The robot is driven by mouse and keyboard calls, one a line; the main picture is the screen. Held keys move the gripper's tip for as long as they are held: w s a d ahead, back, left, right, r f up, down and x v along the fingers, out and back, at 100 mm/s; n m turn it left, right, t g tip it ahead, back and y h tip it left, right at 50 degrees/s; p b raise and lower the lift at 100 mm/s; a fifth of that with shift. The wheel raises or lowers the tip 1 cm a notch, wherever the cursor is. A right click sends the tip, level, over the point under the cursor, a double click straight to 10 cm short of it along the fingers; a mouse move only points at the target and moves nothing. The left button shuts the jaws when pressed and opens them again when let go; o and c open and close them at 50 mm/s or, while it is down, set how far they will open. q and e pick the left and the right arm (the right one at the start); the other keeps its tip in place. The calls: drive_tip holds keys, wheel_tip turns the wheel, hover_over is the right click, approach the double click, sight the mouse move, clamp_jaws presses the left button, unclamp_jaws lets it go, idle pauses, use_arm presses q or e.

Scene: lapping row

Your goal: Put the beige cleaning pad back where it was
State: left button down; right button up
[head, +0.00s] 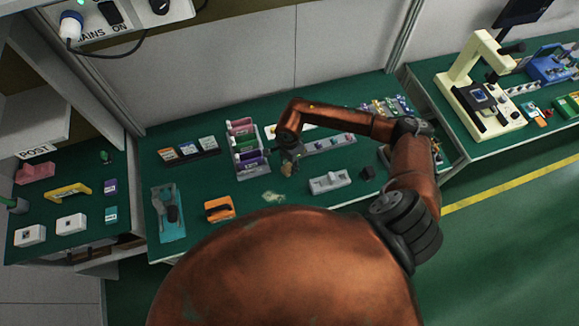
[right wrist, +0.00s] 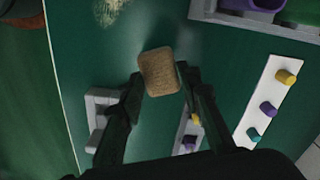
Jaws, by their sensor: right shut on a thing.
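The beige cleaning pad (right wrist: 159,71) is between the fingertips of my right gripper (right wrist: 160,84) in the right wrist view. The gripper is shut on it, and the green bench top shows around it. In the head view my right gripper (head: 289,158) points down over the middle of the bench, with the small pad (head: 287,170) at its tips. The pad appears to be above the surface, but the exact gap is hard to tell. My left gripper is not in view.
A rack with coloured containers (head: 246,148) stands left of the gripper. A pale tuft (head: 273,197) lies in front, an orange item (head: 218,209) front left, and a grey block (head: 329,182) front right. White strips with coloured knobs (right wrist: 268,104) lie nearby. Some green bench is bare.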

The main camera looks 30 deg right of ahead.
sight(289, 165)
drive_tip(key=shift+w+d+f, duration=0.2)
drive_tip(key=shift+w+f, duration=0.05)
drive_tip(key=shift+f, duration=1.7)
drive_tip(key=shift+f, duration=0.2)
drive_tip(key=o, duration=1)
drive_tip(key=shift+r, duration=0.1)
